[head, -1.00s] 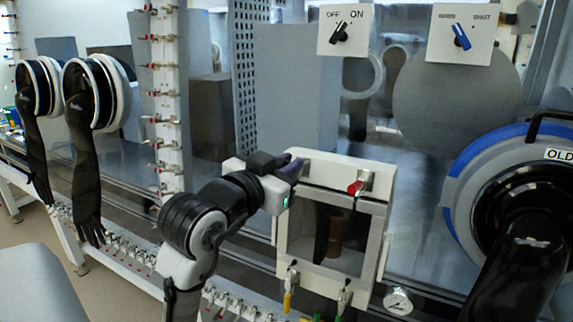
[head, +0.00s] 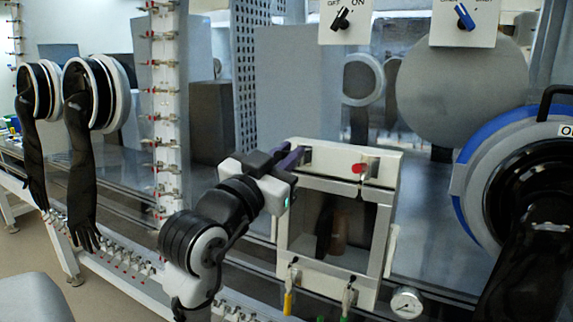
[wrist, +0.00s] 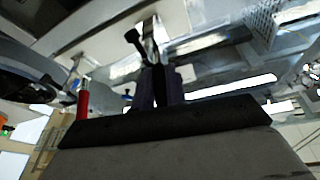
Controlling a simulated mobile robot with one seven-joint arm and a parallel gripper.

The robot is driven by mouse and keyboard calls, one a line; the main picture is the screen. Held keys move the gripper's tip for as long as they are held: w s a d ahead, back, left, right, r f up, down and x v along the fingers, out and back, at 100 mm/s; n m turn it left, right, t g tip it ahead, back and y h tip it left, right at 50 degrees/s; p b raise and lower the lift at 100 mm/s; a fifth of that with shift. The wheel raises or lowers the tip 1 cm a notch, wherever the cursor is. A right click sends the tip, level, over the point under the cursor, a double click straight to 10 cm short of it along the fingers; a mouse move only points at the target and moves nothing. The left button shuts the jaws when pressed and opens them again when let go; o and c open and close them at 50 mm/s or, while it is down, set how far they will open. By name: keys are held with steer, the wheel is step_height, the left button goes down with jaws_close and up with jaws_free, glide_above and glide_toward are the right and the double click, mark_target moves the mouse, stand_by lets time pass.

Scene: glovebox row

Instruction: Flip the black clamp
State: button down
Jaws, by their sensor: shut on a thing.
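The black clamp (head: 307,155) is at the upper left corner of the white-framed box door (head: 340,184), mostly hidden by my gripper in the head view. My gripper (head: 292,157) is at that corner, its dark purple fingers together on the clamp. In the wrist view my gripper (wrist: 156,88) is shut on a dark handle, with the black clamp's metal part and black tip (wrist: 133,38) showing beyond the fingers. The exact angle of the handle is hard to tell.
A red-handled clamp (head: 359,168) sits to the right on the same frame. Yellow (head: 288,302) and green (head: 346,299) handles are below the box, beside a round gauge (head: 407,302). A big glove port (head: 530,190) with a black glove is at the right.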

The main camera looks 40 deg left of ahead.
steer(key=c, duration=1.4)
jaws_free()
steer(key=shift+c, duration=0.2)
steer(key=b+v, duration=0.4)
steer(key=v, duration=0.9)
steer(key=shift+s, duration=0.45)
